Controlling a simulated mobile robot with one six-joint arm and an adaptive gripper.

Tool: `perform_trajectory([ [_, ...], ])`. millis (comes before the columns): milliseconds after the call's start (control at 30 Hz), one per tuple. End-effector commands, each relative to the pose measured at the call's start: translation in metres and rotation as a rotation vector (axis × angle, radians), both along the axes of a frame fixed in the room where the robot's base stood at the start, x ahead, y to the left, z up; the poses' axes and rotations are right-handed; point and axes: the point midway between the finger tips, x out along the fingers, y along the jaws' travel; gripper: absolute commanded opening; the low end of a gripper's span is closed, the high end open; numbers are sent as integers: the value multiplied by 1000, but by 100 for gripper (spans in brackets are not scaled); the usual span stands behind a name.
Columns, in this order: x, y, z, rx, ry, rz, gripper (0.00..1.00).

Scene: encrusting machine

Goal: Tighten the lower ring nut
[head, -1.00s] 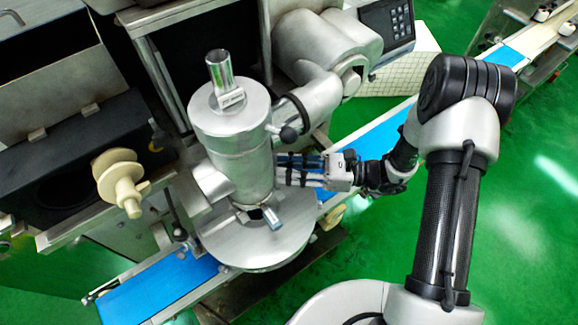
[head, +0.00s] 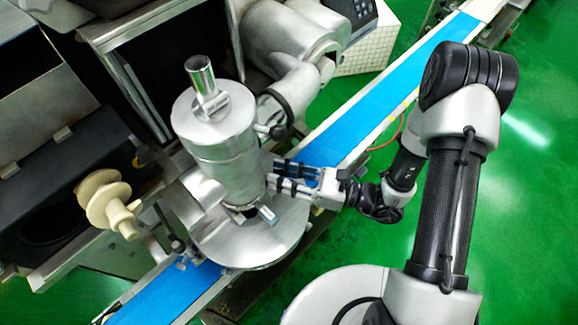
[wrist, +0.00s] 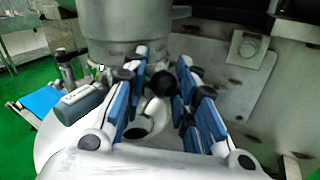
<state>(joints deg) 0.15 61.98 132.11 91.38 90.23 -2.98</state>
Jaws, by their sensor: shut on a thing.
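The machine's upright steel cylinder (head: 222,150) stands left of centre in the head view above a round plate (head: 245,240). The lower ring nut (head: 238,207) is around its bottom end, with a short grey handle (head: 267,213) sticking out at the front. That handle shows at left in the wrist view (wrist: 82,103). My gripper (head: 274,176) reaches in from the right at the cylinder's lower side. In the wrist view its blue-padded fingers (wrist: 158,85) stand on either side of a dark round-ended handle (wrist: 163,84), which they hold. The fingers partly hide the ring.
A blue conveyor belt (head: 370,108) runs diagonally behind my gripper and past the plate. A side pipe with a black knob (head: 278,132) is above my fingers. A cream auger part (head: 108,203) is at left. Green floor (head: 540,200) is open at right.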

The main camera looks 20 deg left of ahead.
Motion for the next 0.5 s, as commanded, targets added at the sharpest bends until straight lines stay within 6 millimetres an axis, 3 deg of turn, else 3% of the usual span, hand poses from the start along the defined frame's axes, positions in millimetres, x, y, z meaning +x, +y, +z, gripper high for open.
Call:
perform_trajectory([
  [233, 1, 0, 1, 3, -4, -1, 0],
  [267, 1, 0, 1, 3, -4, -1, 27],
  [500, 0, 0, 1, 2, -2, 2, 43],
])
